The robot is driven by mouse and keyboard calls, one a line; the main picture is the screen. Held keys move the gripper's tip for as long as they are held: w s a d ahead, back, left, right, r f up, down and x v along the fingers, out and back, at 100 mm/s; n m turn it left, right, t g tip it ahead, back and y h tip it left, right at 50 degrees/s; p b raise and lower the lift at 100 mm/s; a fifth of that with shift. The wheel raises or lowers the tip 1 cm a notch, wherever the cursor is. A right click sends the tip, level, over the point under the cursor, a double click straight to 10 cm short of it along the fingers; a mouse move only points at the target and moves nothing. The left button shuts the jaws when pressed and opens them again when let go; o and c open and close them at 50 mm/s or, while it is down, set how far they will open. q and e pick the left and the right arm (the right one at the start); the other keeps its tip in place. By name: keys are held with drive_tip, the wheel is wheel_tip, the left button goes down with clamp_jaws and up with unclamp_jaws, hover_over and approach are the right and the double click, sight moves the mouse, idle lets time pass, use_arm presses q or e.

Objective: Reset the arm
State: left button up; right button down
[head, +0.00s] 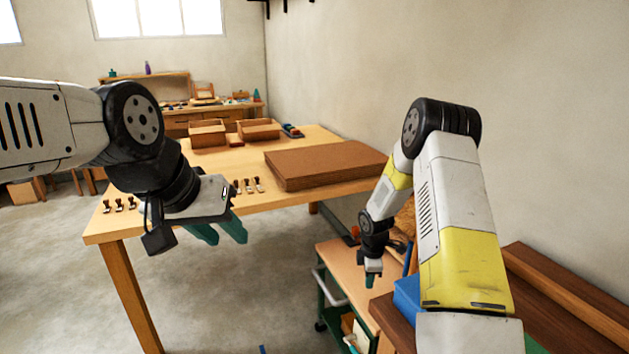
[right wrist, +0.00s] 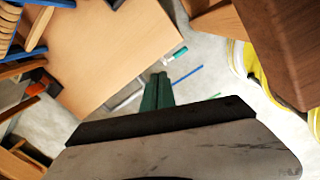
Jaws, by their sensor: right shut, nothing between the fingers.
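My left gripper (head: 219,232) has teal fingers that look spread apart with nothing between them. It hangs in front of the near edge of the wooden table (head: 150,220). My right gripper (head: 371,282) points down over the small cart with a wooden top (head: 345,272). In the right wrist view my right gripper (right wrist: 157,92) shows its two green fingers together, with nothing between them, over the cart and floor. My right arm reaches down from the right side of the head view.
A brown board stack (head: 325,162) lies on the table, with open wooden boxes (head: 208,133) behind it and several small clamps (head: 248,185) near its edge. A blue box (head: 407,298) and dark wooden planks (head: 560,290) are by my right arm.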

drive_tip(key=s+r+m+t, duration=0.1)
drive_tip(key=s+r+m, duration=0.35)
drive_tip(key=r, duration=0.95)
drive_tip(key=s+r+m+t, duration=0.1)
drive_tip(key=s+r+m, duration=0.35)
drive_tip(key=r, duration=0.95)
drive_tip(key=s+a+r+m+t+y, duration=0.1)
drive_tip(key=s+r+m, duration=0.3)
drive_tip(key=s, duration=0.6)
drive_tip(key=s+a+r+m+t+y, duration=0.1)
drive_tip(key=s+a+r+m, duration=0.1)
drive_tip(key=s+r, duration=0.4)
drive_tip(key=s+m, duration=0.1)
drive_tip(key=s, duration=0.4)
drive_tip(key=shift+a+r+m+t+y, duration=0.25)
drive_tip(key=shift+r+m+t+y, duration=0.05)
drive_tip(key=shift+r+m+t, duration=0.1)
